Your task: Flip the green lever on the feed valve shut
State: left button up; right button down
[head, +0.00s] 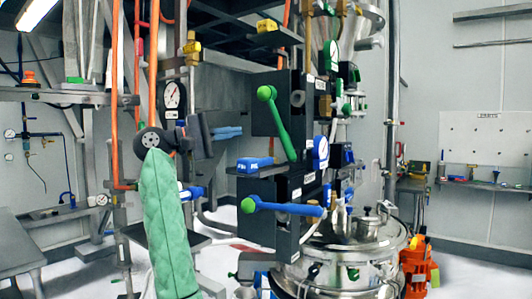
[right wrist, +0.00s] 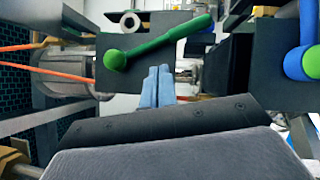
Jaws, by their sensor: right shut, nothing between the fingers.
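The green lever (head: 281,125) is on a dark valve box (head: 262,118) in the middle of the head view. Its round hub is at the top and its handle slants down to the right. In the right wrist view the green lever (right wrist: 165,40) lies beyond my fingertips, with its hub at the left. My right gripper (head: 240,131) has blue fingers, shut and empty, pointing right towards the valve box, left of the lever. The shut fingers (right wrist: 158,72) also show in the right wrist view, apparently apart from the lever. My left gripper is not in view.
A blue lever (head: 290,208) with a green hub lies level on a lower dark box. A blue block (head: 255,164) sits on a ledge between the levers. A steel vessel (head: 350,240) stands below right. Orange pipes (head: 115,90) run upright at the left.

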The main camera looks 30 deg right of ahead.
aim_at(276, 124)
pick_arm(q)
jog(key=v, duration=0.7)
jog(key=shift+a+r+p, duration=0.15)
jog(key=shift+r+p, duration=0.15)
jog(key=shift+p, duration=0.1)
pick_arm(e)
jog(key=s+d+f, duration=0.1)
jog(key=d+f, duration=0.1)
jog(key=d, duration=0.7)
jog(key=shift+s+d, duration=0.4)
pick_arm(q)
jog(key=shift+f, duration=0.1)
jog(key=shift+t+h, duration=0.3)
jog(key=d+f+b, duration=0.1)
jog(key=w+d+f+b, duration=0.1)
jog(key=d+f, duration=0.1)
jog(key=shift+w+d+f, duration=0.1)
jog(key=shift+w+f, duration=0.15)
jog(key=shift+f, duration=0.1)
pick_arm(e)
jog(key=shift+s+d+r, duration=0.2)
jog(key=shift+s+d, duration=0.05)
jog(key=shift+s, duration=0.5)
pick_arm(q)
jog(key=shift+b, duration=0.3)
